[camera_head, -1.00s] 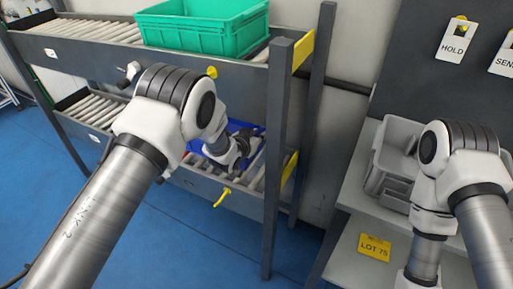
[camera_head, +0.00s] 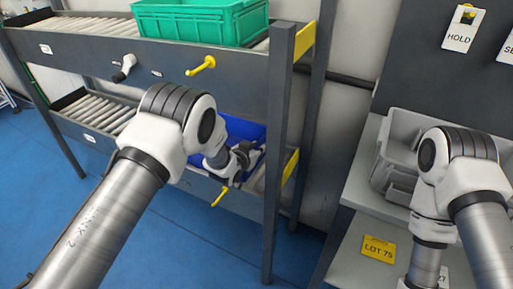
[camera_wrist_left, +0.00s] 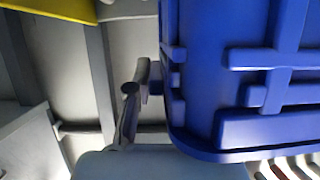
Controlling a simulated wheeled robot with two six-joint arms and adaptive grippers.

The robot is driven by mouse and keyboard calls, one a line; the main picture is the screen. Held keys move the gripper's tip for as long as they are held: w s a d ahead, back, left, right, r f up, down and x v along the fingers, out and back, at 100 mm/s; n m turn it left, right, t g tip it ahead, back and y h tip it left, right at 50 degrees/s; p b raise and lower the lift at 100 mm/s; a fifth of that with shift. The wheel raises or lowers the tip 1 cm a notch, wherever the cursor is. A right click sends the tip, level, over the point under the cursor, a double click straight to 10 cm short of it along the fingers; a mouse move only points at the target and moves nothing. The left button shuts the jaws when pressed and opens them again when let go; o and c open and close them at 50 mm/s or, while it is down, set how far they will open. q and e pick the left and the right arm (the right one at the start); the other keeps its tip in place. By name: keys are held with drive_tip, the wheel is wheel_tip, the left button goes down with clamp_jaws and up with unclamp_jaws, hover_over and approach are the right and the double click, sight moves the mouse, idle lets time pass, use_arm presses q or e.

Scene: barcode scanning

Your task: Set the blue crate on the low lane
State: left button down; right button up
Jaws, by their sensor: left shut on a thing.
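The blue crate (camera_head: 246,131) is at the right end of the low lane (camera_head: 98,108), partly hidden by my left arm. In the left wrist view the crate (camera_wrist_left: 215,70) fills the right side, with rollers just beneath its lower edge. I cannot tell whether it rests on them. My left gripper (camera_head: 238,162) is shut on the crate at its near side. In the left wrist view one grey finger (camera_wrist_left: 135,95) shows beside the crate wall. My right arm stands at the right, with its gripper out of view.
A green crate (camera_head: 200,25) sits on the upper lane, above the low lane. A dark post (camera_head: 279,150) stands at the rack's right end. Yellow levers (camera_head: 201,66) stick out from the front rails. A grey bin (camera_head: 397,150) is on the right-hand shelf.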

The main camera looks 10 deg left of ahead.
use_arm(q)
drive_tip(key=c, duration=1)
unclamp_jaws()
drive_tip(key=shift+o, duration=0.2)
drive_tip(key=v, duration=1.2)
drive_tip(key=s+a+f+n+g+y, duration=0.2)
drive_tip(key=s+a+f+n+g, duration=0.3)
drive_tip(key=s+f, duration=0.75)
drive_tip(key=s+a+f+g+y, duration=0.1)
drive_tip(key=s+a+f+g, duration=0.15)
drive_tip(key=s, duration=0.65)
drive_tip(key=s+a+f+g, duration=0.2)
drive_tip(key=s+f, duration=0.1)
drive_tip(key=s, duration=0.5)
drive_tip(key=s+a+f+g+y, duration=0.1)
drive_tip(key=s+a+f+g, duration=0.15)
drive_tip(key=s, duration=0.65)
wheel_tip(320, 180, up, 14)
drive_tip(key=p, duration=1.3)
drive_tip(key=shift+s+g+p, duration=0.2)
drive_tip(key=shift+g+p, duration=0.1)
drive_tip(key=shift+g, duration=0.1)
